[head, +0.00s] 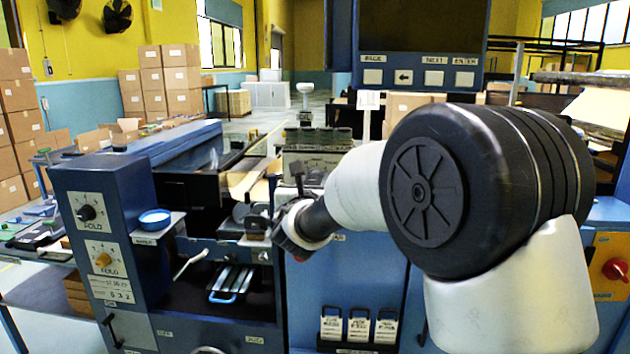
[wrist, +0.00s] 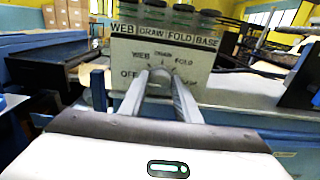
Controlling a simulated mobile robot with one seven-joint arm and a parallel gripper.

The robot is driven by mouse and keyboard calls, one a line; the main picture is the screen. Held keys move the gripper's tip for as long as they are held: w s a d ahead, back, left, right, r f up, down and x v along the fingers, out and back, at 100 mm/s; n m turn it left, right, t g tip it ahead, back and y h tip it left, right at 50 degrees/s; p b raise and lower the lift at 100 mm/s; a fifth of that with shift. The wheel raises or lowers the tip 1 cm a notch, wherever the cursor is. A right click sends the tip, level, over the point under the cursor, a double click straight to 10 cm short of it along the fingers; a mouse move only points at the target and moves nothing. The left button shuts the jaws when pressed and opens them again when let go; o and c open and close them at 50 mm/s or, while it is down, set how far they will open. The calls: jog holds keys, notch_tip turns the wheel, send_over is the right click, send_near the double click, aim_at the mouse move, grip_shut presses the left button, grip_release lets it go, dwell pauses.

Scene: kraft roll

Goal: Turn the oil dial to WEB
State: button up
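The oil panel (wrist: 190,62) faces me in the wrist view, a pale plate under a row of jars. A strip along its top reads WEB, DRAW, FOLD, BASE. Lower on the plate, WEB, DRAW, FOLD and OFF are printed around the oil dial's place. My gripper (wrist: 161,76) points at the plate, with its two fingertips close together at the middle of these words. The fingertips cover the dial, so its setting and any contact are unclear. In the head view, the panel (head: 310,165) is small, behind my arm.
A screen with buttons (head: 420,45) hangs above. A red knob (head: 616,269) is at the right.

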jog(key=shift+b, duration=0.55)
jog(key=shift+d+f+m+b, duration=0.1)
jog(key=shift+f+m+b, duration=0.1)
jog(key=shift+m+b, duration=0.75)
jog(key=m+b, duration=0.1)
jog(key=b, duration=0.4)
jog(key=shift+f+m, duration=0.1)
jog(key=shift+m, duration=0.25)
jog(key=m+b, duration=0.1)
jog(key=b, duration=0.1)
jog(key=m+b, duration=0.1)
jog(key=b, duration=0.1)
jog(key=m+b, duration=0.2)
jog(key=shift+d+r+b, duration=0.1)
jog(key=shift+r+b, duration=0.15)
jog(key=shift+b, duration=0.15)
jog(key=shift+r+m+b, duration=0.15)
jog(key=shift+m+b, duration=0.45)
jog(key=shift+b, duration=0.05)
jog(key=shift+r, duration=0.1)
jog(key=o, duration=0.8)
jog(key=shift+o, duration=1.1)
jog(key=shift+w, duration=0.15)
